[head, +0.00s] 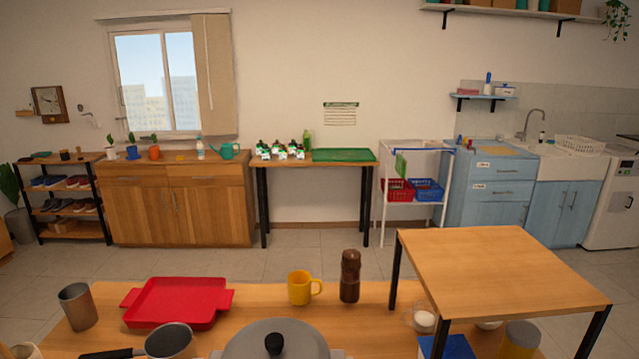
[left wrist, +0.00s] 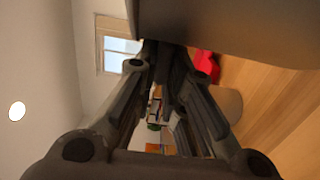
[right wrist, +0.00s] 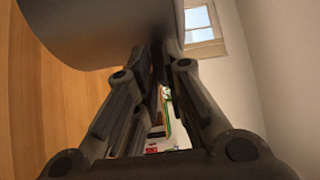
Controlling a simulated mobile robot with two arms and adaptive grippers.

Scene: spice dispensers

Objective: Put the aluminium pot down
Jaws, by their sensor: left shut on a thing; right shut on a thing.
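The aluminium pot (head: 255,347) is at the bottom middle of the head view, with its grey lid on and a black knob (head: 274,343) on top. Its lower part is cut off by the frame edge. In the left wrist view the pot's grey wall (left wrist: 235,22) fills the top, and my left gripper (left wrist: 155,50) is shut at it, apparently on a handle. In the right wrist view the pot's wall (right wrist: 95,32) is at the upper left, and my right gripper (right wrist: 158,55) is shut at the opposite side. The handles are mostly hidden. I cannot tell whether the pot's bottom touches the table.
On the wooden table (head: 250,296) are a red tray (head: 180,302), a metal cup (head: 76,306), a small pan (head: 170,340), a yellow mug (head: 302,287) and a brown grinder (head: 350,276). A raised wooden stand (head: 500,268) is at the right, with jars around it.

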